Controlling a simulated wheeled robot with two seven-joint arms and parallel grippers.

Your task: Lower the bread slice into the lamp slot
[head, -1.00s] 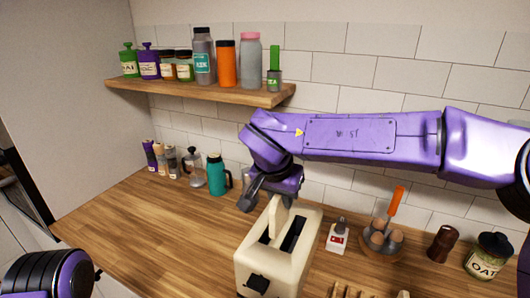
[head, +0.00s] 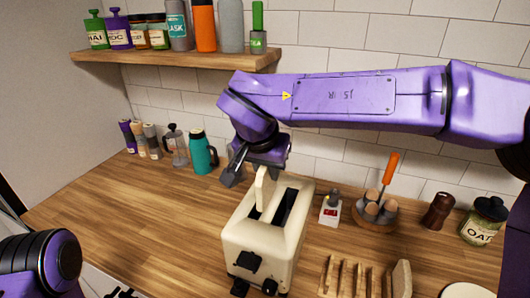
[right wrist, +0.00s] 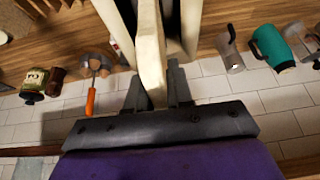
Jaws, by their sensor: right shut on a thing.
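My right gripper (head: 260,166) is shut on a pale bread slice (head: 263,190) and holds it upright above the cream toaster (head: 252,238). The slice's lower edge is at the left slot; how deep it sits is hard to tell. The right slot (head: 284,207) looks empty and dark. In the right wrist view, the slice (right wrist: 151,55) stands edge-on between the gripper fingers (right wrist: 158,92), with pale toaster walls on both sides. No lamp can be made out on the toaster. My left arm shows at the lower left; its gripper is mostly out of frame, a dark part (head: 120,293) at the edge.
A wooden rack (head: 345,277) holding a bread slice (head: 402,277) is at front right. A teal flask (head: 203,153) stands back left. The left counter is clear.

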